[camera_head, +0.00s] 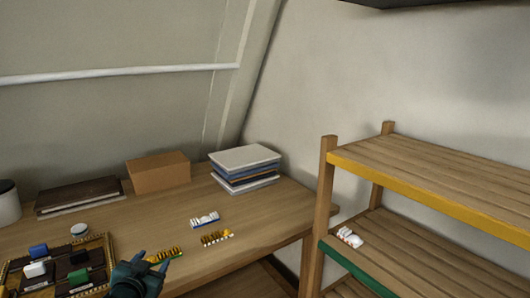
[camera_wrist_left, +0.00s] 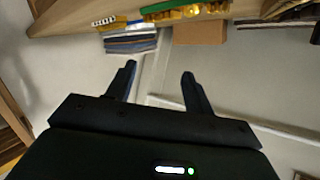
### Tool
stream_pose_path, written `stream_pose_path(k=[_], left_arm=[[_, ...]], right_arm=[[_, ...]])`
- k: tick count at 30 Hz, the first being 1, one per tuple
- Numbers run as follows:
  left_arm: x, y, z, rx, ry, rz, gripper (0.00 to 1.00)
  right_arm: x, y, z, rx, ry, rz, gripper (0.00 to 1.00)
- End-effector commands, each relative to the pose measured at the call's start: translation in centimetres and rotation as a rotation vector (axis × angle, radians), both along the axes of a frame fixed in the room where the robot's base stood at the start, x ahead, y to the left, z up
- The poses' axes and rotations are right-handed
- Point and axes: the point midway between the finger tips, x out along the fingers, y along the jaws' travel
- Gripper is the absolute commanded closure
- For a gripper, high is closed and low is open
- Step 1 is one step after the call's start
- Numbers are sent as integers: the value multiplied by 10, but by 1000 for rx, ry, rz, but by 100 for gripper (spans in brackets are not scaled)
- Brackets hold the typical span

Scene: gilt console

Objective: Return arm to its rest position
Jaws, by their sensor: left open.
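My left gripper (camera_head: 151,262) is dark teal and shows at the bottom of the head view, over the front of the wooden table, right of the gilt-edged tray (camera_head: 111,262). Its two dark fingers stand apart with nothing between them in the left wrist view (camera_wrist_left: 159,75). I cannot tell how high the gripper is above the table. My right gripper is in neither view.
The table (camera_head: 262,219) carries a book stack (camera_head: 245,158), a brown box (camera_head: 158,172), a dark flat case (camera_head: 80,194), a white-and-blue piece (camera_head: 205,219) and a yellow-brown piece (camera_head: 217,237). A wooden shelf unit (camera_head: 430,170) stands at right.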

Motion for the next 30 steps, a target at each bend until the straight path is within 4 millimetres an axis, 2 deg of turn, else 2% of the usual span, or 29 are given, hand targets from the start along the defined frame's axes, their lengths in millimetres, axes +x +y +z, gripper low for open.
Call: stream_pose_path(k=[1,5,7,9,12,15,18,21,30], left_arm=[[-23,-15,-26,-12,40,-23,48],[-90,-53,-79,-57,134,-78,48],[-133,-75,-103,-90,190,-106,48],[-178,-94,-122,-128,244,-127,48],[-234,-118,-137,-181,314,-148,48],[-277,-133,-143,-225,366,-156,48],[-305,-142,-143,-254,400,-159,48],[-317,-146,-143,-269,415,-159,48],[-320,-147,-143,-271,419,-160,48]], right_arm=[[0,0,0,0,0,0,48],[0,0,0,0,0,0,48],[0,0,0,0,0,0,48],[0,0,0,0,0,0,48],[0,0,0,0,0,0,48],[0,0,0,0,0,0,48],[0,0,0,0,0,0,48],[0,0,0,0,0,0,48],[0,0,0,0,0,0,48]])
